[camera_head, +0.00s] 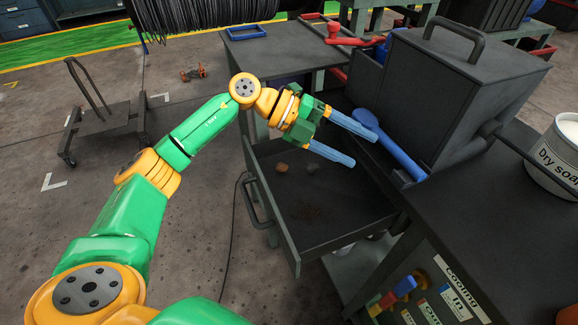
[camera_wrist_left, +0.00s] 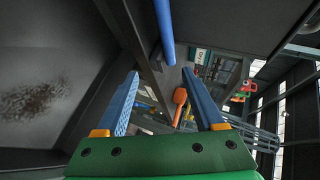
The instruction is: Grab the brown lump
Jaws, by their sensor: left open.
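The brown lump (camera_head: 282,168) lies in the open dark drawer (camera_head: 289,230), near its back left side in the head view. A grey lump (camera_head: 313,169) lies just to its right. My left gripper (camera_head: 364,149) is open and empty, above the back right of the drawer, with its fingers pointing right, away from the brown lump. The open fingers also show in the left wrist view (camera_wrist_left: 160,76), where I cannot make out the brown lump. My right gripper is not in view.
A blue handle (camera_head: 388,144) lies close by the fingertips, beside a dark lidded box (camera_head: 445,95). Dark powder (camera_head: 312,211) is scattered on the drawer floor. A white dry soap tub (camera_head: 560,155) stands on the bench at right. The drawer's front half is clear above.

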